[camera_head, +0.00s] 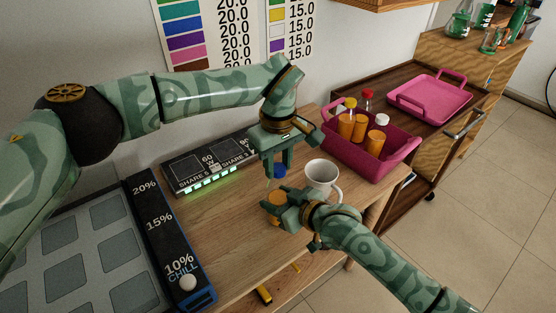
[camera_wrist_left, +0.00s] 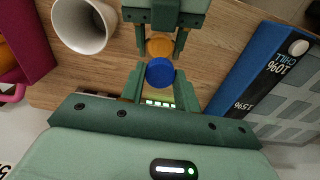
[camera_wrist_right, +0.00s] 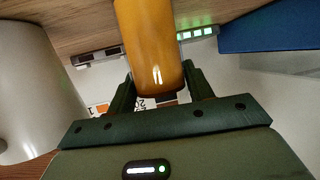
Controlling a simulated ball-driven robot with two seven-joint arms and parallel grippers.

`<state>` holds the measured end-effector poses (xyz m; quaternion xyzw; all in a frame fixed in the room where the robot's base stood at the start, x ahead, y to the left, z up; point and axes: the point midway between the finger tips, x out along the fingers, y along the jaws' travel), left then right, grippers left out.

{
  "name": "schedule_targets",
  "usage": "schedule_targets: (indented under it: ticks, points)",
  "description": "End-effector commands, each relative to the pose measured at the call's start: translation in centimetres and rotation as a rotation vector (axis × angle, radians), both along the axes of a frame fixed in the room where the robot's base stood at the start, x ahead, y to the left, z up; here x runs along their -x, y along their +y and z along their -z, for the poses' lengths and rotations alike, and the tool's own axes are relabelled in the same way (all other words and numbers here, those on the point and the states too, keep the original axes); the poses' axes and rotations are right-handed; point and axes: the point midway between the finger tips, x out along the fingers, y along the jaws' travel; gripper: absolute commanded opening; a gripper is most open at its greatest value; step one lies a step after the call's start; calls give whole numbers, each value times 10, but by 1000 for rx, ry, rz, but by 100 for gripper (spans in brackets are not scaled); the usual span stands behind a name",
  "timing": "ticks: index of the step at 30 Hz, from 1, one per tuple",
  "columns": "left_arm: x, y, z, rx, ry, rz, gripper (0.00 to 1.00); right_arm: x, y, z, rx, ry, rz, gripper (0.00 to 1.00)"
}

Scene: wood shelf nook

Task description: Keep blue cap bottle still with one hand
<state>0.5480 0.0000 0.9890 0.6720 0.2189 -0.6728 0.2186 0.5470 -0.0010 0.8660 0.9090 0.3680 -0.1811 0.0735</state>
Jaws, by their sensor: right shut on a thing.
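The orange bottle (camera_head: 277,197) stands over the wooden desk and shows large in the right wrist view (camera_wrist_right: 150,45). My right gripper (camera_head: 275,205) is shut on its body, with one finger on each side. The blue cap (camera_head: 279,171) is above the bottle, and a small gap seems to show between them. My left gripper (camera_head: 277,165) points down from above, with the cap between its fingertips. In the left wrist view the cap (camera_wrist_left: 160,72) fills the space between the fingers, and the orange bottle (camera_wrist_left: 160,45) shows behind it.
A white mug (camera_head: 322,176) stands close to both grippers. A magenta bin (camera_head: 385,160) with several capped orange bottles is at the right. A lit display (camera_head: 208,162) lies at the back, and a blue-edged panel (camera_head: 165,240) lies left.

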Motion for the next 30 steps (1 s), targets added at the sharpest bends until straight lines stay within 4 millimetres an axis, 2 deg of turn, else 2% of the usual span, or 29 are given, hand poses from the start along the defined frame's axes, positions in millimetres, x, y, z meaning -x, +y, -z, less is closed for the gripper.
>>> schedule_targets:
  ticks: [2,8,11,14,30]
  points:
    - [0,0,0,0,0,0,4,0,0,0,0,0,1,0]
    - [0,0,0,0,0,-6,3,0,0,0,0,0,1,0]
    - [0,0,0,0,0,-88,3,0,0,0,0,0,1,0]
    - [0,0,-1,0,0,-306,3,0,0,0,0,0,1,0]
    - [0,-1,-2,-1,-1,-2035,3,0,0,0,0,0,0,0]
